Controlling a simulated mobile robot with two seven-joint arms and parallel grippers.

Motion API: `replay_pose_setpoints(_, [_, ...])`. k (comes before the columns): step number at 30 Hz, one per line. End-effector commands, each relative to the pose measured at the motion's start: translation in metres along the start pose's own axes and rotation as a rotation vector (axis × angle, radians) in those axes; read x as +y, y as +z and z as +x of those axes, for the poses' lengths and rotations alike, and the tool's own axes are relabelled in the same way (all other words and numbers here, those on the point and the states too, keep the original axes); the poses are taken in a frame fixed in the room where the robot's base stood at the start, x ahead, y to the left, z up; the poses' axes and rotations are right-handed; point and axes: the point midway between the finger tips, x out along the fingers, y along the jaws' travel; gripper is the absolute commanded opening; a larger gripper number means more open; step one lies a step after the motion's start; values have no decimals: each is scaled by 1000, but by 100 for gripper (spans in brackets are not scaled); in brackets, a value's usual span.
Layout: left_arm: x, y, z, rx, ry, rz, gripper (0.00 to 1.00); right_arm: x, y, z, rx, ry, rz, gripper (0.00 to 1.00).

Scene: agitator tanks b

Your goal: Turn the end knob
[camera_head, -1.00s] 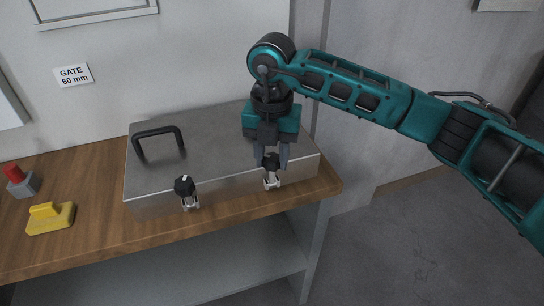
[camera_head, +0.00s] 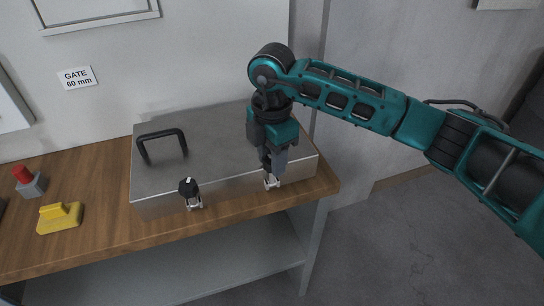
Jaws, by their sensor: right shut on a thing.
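A low metal box (camera_head: 215,135) with a black handle (camera_head: 162,143) on its lid sits on the wooden bench. Two black knobs on pale brackets are at its front edge. The left knob (camera_head: 188,187) stands free with a white mark on top. The end knob at the right is mostly hidden by the fingers of my right gripper (camera_head: 273,163); its bracket (camera_head: 271,182) shows below. My right gripper points down and is shut on the end knob, its jaws turned so one finger covers the other side. My left gripper is not in view.
A yellow block-like tool (camera_head: 60,217) and a red-topped grey block (camera_head: 28,182) stand on the left of the wooden bench (camera_head: 105,190). A sign reading "GATE 60 mm" (camera_head: 75,77) is on the wall behind. The bench's right edge is close to the box.

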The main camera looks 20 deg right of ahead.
Motion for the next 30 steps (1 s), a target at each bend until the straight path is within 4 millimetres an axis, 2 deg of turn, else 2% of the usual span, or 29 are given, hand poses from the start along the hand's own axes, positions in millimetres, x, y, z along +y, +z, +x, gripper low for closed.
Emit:
replay_pose_setpoints(4, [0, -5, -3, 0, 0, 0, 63, -1, 0, 0, -1, -4, 98, 0])
replay_pose_setpoints(14, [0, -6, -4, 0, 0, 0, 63, -1, 0, 0, -1, -4, 125, 0])
replay_pose_setpoints(20, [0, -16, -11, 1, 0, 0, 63, -1, 0, -1, -1, -5, 365, 0])
replay_pose_setpoints(21, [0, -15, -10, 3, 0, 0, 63, -1, 1, 1, -2, -3, 369, 40])
replay_pose_setpoints(30, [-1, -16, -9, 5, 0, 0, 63, 0, 0, 0, -1, -1, 362, 69])
